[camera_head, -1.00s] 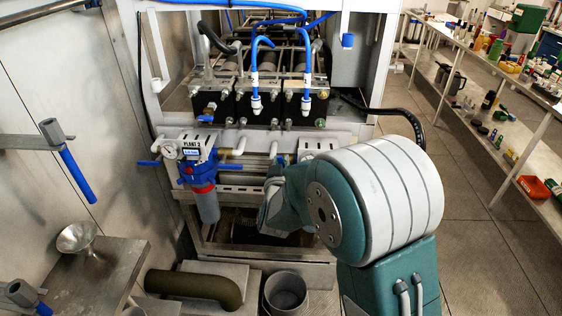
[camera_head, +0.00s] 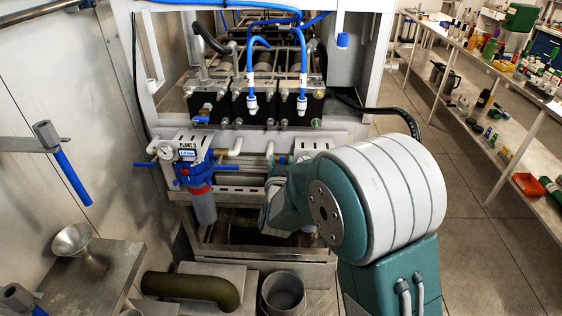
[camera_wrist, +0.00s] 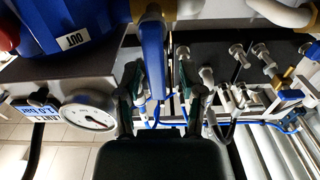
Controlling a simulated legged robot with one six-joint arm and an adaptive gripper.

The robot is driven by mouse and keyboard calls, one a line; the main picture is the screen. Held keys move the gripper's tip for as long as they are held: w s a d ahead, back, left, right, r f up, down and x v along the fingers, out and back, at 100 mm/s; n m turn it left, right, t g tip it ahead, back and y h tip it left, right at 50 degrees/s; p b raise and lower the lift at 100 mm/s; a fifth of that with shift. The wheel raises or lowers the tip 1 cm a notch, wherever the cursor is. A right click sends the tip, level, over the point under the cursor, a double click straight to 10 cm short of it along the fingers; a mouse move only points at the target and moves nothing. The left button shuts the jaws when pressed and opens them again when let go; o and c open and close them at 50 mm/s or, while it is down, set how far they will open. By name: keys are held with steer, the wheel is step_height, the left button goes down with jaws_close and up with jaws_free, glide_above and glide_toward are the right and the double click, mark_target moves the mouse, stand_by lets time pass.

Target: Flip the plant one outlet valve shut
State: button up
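In the wrist view, a blue valve lever (camera_wrist: 153,58) comes down from the top centre. My gripper (camera_wrist: 162,100) is open, with one dark finger on each side of the lever; I cannot tell whether either touches it. A blue filter housing marked OUT (camera_wrist: 70,25) is at upper left, with a round gauge (camera_wrist: 88,112) and a label reading PLANT 1 (camera_wrist: 38,108) below it. In the head view, my teal and white arm hides the gripper, the lever and most of the plant one panel (camera_head: 312,145).
The PLANT 2 filter assembly (camera_head: 198,175) with its blue handles stands left of my arm. Below are a dark green pipe elbow (camera_head: 190,287) and a grey round container (camera_head: 284,292). Shelves with loose items (camera_head: 495,100) line the right, beside open floor.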

steer(key=s, duration=0.8)
steer(key=shift+a, duration=0.2)
stand_by(0.4)
steer(key=s+d+r+n+g+y, duration=0.1)
steer(key=s+d+r+g+y, duration=0.2)
steer(key=s+d+r+g, duration=0.25)
steer(key=s+d+g+h, duration=0.1)
steer(key=s+d+g, duration=0.2)
steer(key=s, duration=0.7)
steer(key=s+d+r+g+h, duration=0.1)
steer(key=s+d+g, duration=0.3)
steer(key=s+d, duration=0.4)
steer(key=s, duration=0.2)
steer(key=shift+s+r, duration=0.25)
steer(key=shift+s, duration=0.15)
